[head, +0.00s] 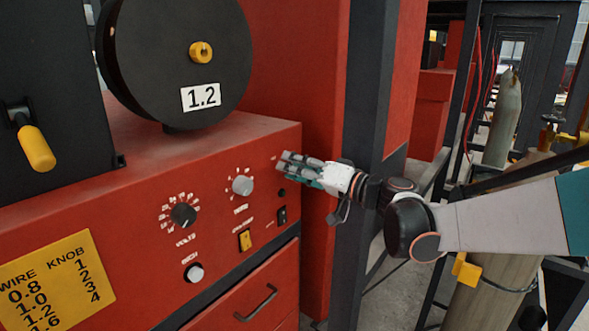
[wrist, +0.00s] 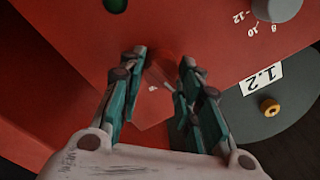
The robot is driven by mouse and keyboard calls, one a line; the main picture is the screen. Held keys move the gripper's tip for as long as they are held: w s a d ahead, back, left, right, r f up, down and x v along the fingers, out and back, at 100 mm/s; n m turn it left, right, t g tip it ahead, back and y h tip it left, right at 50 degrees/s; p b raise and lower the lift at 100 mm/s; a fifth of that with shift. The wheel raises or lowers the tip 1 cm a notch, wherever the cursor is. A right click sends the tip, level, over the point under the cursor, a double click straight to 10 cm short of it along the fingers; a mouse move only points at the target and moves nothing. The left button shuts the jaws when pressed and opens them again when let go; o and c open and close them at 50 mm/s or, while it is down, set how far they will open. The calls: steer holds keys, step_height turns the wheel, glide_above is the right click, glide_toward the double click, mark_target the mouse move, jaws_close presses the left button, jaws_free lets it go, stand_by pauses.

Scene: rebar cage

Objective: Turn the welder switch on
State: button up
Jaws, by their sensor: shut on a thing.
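The red welder panel (head: 130,200) fills the left of the head view. My gripper (head: 283,165) is at the panel's upper right, its fingertips at the panel face.
A grey knob (head: 242,185) and a black volts knob (head: 183,215) sit left of the gripper. A black wire spool (head: 150,60) stands on the welder. A dark post (head: 365,130) rises close to my wrist. A gas cylinder (head: 503,120) stands farther right.

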steer(key=m, duration=1.1)
steer(key=shift+f+t, duration=0.2)
steer(key=shift+t, duration=0.2)
steer(key=shift+m+b, duration=0.3)
steer(key=shift+m, duration=0.1)
steer(key=o, duration=1.1)
steer(key=v, duration=1.2)
steer(key=shift+s+r, duration=0.1)
